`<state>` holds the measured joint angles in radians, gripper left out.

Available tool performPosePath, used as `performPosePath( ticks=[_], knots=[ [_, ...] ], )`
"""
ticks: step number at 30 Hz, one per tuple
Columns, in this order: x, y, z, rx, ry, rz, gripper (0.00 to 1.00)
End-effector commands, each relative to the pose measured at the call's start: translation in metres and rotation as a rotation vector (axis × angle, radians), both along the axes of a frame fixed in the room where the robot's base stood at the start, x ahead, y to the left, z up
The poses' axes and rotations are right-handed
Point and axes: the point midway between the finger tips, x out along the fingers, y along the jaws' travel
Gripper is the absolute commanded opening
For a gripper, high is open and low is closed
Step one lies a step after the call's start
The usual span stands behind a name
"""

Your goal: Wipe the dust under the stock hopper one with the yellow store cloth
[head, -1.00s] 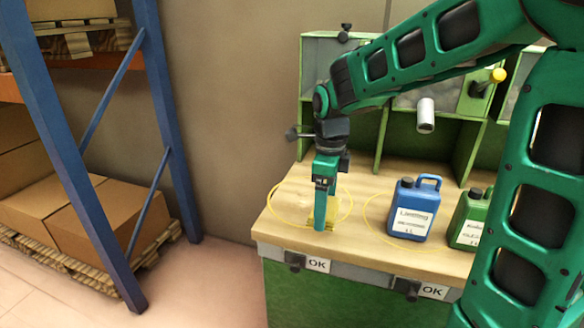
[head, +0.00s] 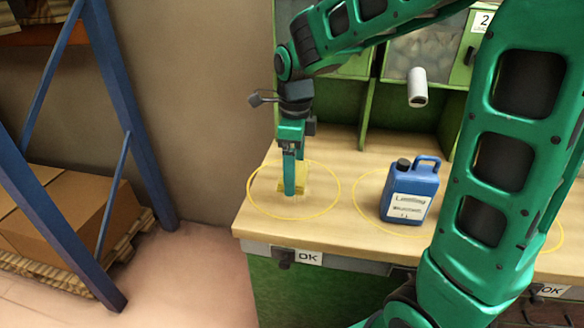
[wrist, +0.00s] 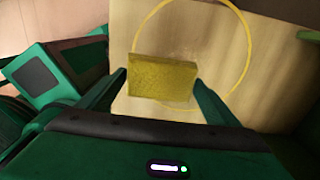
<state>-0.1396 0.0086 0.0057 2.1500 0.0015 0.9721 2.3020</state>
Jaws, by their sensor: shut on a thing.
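My gripper (head: 292,190) points down at the wooden bench top, inside the leftmost yellow ring (head: 248,190). It is shut on the yellow cloth (head: 302,178), a small block-like pad that sits low at the bench surface. In the wrist view the cloth (wrist: 162,76) spans between both fingers, within the same ring (wrist: 250,50). Any dust is too faint to make out clearly and may be partly hidden by the cloth. Hopper one, at the left, is mostly hidden behind my arm.
A blue jerrycan (head: 410,192) stands in the ring to the right. A pale spout (head: 417,88) hangs above the bench. A blue rack (head: 110,110) with boxes (head: 80,205) is at the left.

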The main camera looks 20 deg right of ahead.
Motion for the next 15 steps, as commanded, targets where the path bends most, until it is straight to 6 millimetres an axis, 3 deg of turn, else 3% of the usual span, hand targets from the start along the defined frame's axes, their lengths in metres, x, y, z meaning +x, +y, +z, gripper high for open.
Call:
performPosePath(
  ticks=[15],
  knots=[
    [-0.001, 0.0, -0.042, -0.001, 0.003, 0.0, 0.67]
  ],
)
